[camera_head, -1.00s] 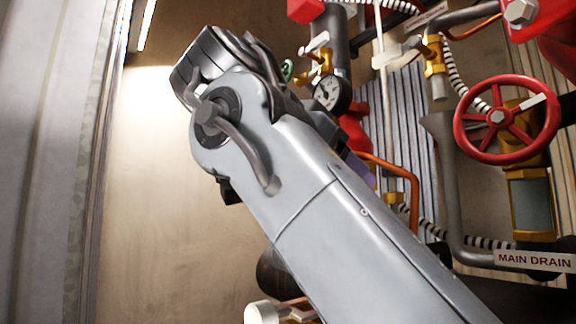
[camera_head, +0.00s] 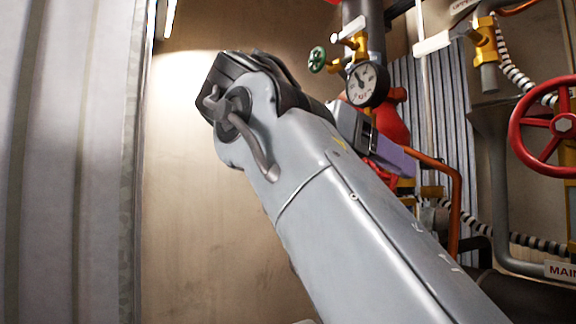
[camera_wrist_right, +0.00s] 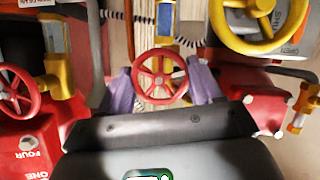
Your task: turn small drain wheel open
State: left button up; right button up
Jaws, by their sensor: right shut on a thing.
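A small red handwheel (camera_wrist_right: 160,77) with spokes sits between the two purple fingers of my right gripper (camera_wrist_right: 162,85) in the right wrist view. I take it to be the small drain wheel. The fingers are shut on it, one at each side of its rim. In the head view, a purple finger of my right gripper (camera_head: 393,158) shows past my forearm, with a bit of the red wheel (camera_head: 384,178) just below it. My forearm hides most of the wheel there. My left gripper is in neither view.
A larger red wheel (camera_head: 545,127) is at right, above a partly cut-off "MAIN" sign (camera_head: 562,271). A pressure gauge (camera_head: 367,84) and a small green wheel (camera_head: 317,60) are above my forearm. An orange pipe (camera_head: 455,205) runs close to the gripper. A yellow wheel (camera_wrist_right: 262,22) is at upper right in the wrist view.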

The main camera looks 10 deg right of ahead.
jog(key=shift+d, duration=0.25)
jog(key=o, duration=1.1)
jog(key=shift+c, duration=0.2)
jog(key=shift+a, duration=0.1)
